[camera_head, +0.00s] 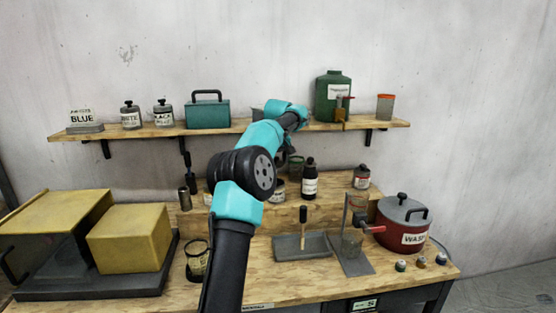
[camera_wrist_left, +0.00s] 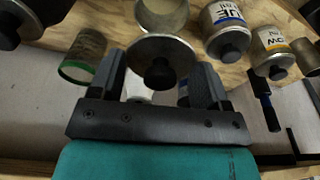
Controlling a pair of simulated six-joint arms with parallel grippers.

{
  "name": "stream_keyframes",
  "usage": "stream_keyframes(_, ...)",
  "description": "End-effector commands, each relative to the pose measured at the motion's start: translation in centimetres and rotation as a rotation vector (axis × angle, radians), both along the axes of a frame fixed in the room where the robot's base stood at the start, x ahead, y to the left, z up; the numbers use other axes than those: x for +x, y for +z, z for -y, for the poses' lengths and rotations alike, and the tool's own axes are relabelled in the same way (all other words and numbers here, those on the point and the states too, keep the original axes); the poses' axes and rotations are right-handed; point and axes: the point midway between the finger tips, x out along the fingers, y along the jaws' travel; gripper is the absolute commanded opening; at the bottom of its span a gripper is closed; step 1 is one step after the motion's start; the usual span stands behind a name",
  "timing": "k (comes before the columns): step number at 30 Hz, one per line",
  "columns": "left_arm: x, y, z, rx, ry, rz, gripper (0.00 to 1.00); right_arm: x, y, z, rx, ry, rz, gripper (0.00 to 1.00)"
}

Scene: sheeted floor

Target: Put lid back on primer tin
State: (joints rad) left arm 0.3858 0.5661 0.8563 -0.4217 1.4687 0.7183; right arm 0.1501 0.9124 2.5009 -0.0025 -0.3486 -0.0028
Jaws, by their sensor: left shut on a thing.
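In the left wrist view my left gripper (camera_wrist_left: 158,78) is shut on a round grey metal lid (camera_wrist_left: 140,48) with a black knob. The fingers stand on either side of it. An open, pale-lined tin (camera_wrist_left: 164,14) shows just beyond the lid, at the top edge of the picture; its label is not visible, so I cannot tell if it is the primer tin. The lid and this tin overlap in the picture, and I cannot tell if they touch. In the head view my left arm reaches to the raised step, and its own links largely hide the gripper.
Lidded tins labelled "...UE" (camera_wrist_left: 226,28) and "...OW" (camera_wrist_left: 272,50) stand beside the open tin. A green-banded can (camera_wrist_left: 84,54) is on the other side. In the head view a dark bottle (camera_head: 310,182), a red pot (camera_head: 403,236) and yellow boxes (camera_head: 130,238) stand around.

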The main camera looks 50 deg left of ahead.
Motion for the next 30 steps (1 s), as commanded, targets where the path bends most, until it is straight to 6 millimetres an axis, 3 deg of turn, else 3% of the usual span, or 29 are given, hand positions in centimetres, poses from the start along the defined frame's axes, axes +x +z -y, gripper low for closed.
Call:
stream_keyframes(14, 0.1, -0.8, 0.1, -0.001, -0.003, -0.001, 0.48, 0.0, 0.0, 0.0, 0.0, 0.0, 0.0, 0.99)
stream_keyframes(30, 0.0, -4.8, 0.1, -0.002, -0.004, -0.001, 0.48, 0.0, 0.0, 0.0, 0.0, 0.0, 0.0, 0.99)
